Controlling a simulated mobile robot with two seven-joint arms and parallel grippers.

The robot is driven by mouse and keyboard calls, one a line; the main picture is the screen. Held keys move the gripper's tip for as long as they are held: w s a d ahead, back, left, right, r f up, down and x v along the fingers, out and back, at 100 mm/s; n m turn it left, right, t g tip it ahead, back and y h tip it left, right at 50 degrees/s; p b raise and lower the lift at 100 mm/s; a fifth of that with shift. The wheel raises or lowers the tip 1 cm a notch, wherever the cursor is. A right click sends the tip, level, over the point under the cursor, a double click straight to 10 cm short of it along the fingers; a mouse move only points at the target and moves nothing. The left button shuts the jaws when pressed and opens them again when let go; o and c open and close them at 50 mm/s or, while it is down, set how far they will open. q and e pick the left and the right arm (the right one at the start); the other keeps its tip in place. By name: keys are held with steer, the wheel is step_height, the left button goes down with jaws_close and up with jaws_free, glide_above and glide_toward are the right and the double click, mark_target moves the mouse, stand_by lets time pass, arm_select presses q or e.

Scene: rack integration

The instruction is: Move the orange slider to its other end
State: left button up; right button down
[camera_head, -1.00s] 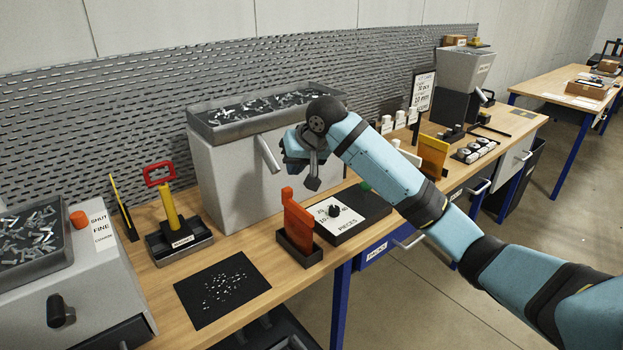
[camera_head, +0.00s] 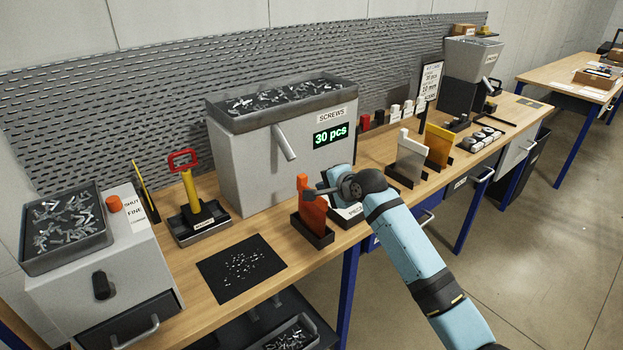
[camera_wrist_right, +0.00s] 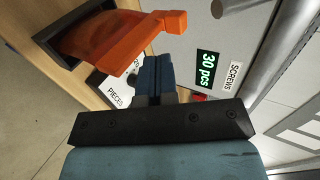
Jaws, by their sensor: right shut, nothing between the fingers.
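An orange knob (camera_head: 113,204), which looks like the slider, sits at the back end of a strip (camera_head: 127,217) labelled SHUT and FINE. The strip is on top of the grey box at the left. My right gripper (camera_head: 320,191) is shut and empty. It is far to the right of the knob, close beside an upright orange plate (camera_head: 311,208) in a black holder. In the wrist view the shut blue fingers (camera_wrist_right: 155,72) are below the orange plate (camera_wrist_right: 125,38); I cannot tell if they touch it. The left gripper is out of view.
The screws hopper (camera_head: 262,165) shows 30 pcs. A white plate (camera_head: 410,157) and a yellow plate (camera_head: 439,145) stand to the right.

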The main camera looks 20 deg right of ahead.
mark_target(305, 180)
steer(key=w, duration=0.1)
steer(key=w+a, duration=0.1)
steer(key=w, duration=0.1)
steer(key=w+a+f, duration=0.1)
steer(key=w, duration=0.1)
steer(key=shift+p, duration=0.35)
steer(key=shift+w, duration=0.3)
